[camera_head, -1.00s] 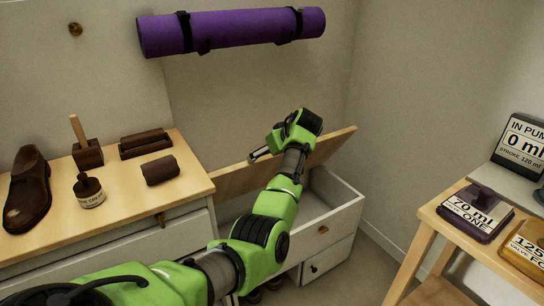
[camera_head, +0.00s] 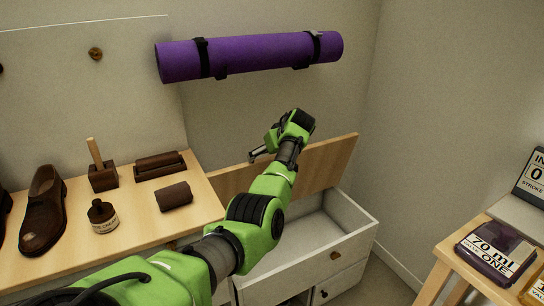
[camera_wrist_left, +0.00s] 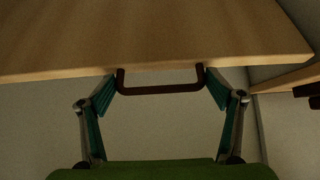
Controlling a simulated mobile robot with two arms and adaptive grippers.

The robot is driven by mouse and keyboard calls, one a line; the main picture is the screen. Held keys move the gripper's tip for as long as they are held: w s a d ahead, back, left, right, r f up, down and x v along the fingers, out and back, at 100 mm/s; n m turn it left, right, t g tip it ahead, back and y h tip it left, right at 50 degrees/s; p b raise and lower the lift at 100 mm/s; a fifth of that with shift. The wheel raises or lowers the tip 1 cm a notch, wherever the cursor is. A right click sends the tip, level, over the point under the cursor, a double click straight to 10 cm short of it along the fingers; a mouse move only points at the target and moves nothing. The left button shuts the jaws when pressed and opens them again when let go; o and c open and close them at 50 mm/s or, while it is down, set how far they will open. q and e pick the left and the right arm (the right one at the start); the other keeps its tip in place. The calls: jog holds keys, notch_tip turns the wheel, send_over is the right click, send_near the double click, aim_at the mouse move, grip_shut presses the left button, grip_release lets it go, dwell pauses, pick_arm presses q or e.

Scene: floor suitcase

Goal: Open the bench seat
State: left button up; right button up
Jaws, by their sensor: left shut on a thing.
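The bench seat lid (camera_head: 325,166) is a light wood panel, raised and tilted steeply up at the back of the white bench box (camera_head: 335,258). Part of the empty-looking inside of the box shows below it. My left gripper (camera_head: 259,153) is up at the lid, with the arm reaching across the box. In the left wrist view, my left gripper (camera_wrist_left: 160,90) has its two fingers at the ends of a dark U-shaped handle (camera_wrist_left: 160,91) on the lid's edge (camera_wrist_left: 160,45), shut on it. My right gripper is out of view.
A wooden-topped cabinet (camera_head: 140,218) at left holds a brown shoe (camera_head: 43,212), a bottle (camera_head: 102,215), and brushes. A purple rolled mat (camera_head: 250,55) hangs on the wall above. At right, a wooden stand (camera_head: 455,250) holds a dark 70 ml pack (camera_head: 495,250).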

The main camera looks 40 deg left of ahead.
pick_arm(q)
jog(key=shift+w+a+r, duration=0.1)
jog(key=shift+a+r, duration=0.15)
jog(key=shift+r, duration=0.05)
jog(key=o, duration=1.5)
jog(key=shift+c, duration=0.2)
jog(key=shift+o, duration=0.5)
jog(key=shift+d, duration=0.1)
jog(key=shift+f, duration=0.15)
jog(key=v, duration=1.2)
